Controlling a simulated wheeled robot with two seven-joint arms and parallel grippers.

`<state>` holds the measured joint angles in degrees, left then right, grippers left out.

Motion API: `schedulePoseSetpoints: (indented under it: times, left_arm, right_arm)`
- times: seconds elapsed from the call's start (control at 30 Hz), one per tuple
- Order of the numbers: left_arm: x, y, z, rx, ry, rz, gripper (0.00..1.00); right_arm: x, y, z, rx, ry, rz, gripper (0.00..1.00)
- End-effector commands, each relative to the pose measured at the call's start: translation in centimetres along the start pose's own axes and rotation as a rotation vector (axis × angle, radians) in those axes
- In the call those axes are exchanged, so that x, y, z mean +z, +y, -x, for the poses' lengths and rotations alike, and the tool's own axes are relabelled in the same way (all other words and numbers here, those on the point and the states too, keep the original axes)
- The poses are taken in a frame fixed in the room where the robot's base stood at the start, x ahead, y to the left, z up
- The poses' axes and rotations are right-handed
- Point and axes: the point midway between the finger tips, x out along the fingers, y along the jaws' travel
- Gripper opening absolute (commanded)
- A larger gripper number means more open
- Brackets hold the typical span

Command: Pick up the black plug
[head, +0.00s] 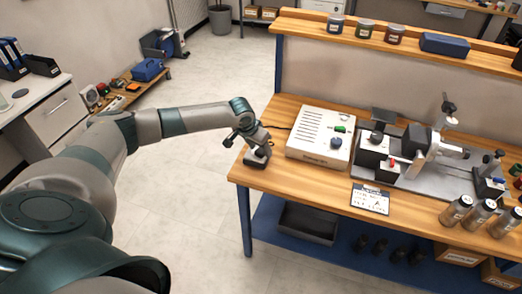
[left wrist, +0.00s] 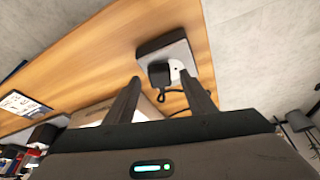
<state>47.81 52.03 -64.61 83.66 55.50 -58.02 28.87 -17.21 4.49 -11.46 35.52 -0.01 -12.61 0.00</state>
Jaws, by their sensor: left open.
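The black plug (left wrist: 158,75) sits at a pale socket box with a dark rim (left wrist: 150,46), near the table's edge. A black cord runs from the plug behind one finger. My left gripper (left wrist: 161,80) is open, and in the left wrist view its two fingertips lie on either side of the plug. I cannot tell how far the tips are from it. In the head view the left gripper (head: 256,148) is over the table's left front corner and largely hides the plug and socket box. My right gripper is in neither view.
A white control box (head: 318,135) stands to the right of the gripper on the wooden table (head: 290,183). Farther right are the marker machine (head: 425,170), a printed card (head: 370,199) and several jars. Bare wood lies in front of the control box.

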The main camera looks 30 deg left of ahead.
Motion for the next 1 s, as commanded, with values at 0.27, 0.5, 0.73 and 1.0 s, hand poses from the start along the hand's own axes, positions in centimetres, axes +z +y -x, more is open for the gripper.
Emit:
schedulePoseSetpoints:
  times: [0.27, 0.5, 0.73, 1.0]
  left_arm:
    - [0.01, 0.0, -0.67, 0.0, 0.001, -0.001, 0.5]
    - [0.02, -0.01, -0.64, -0.001, 0.001, -0.001, 0.5]
    - [0.02, -0.02, -0.63, -0.001, 0.0, 0.0, 0.14]
    - [-0.01, -0.01, -0.61, -0.001, 0.001, 0.0, 0.05]
  right_arm:
    - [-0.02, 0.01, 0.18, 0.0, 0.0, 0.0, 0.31]
    - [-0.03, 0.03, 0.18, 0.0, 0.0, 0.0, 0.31]
    - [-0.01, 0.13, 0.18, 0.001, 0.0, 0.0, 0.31]
    - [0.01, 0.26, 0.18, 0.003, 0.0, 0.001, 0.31]
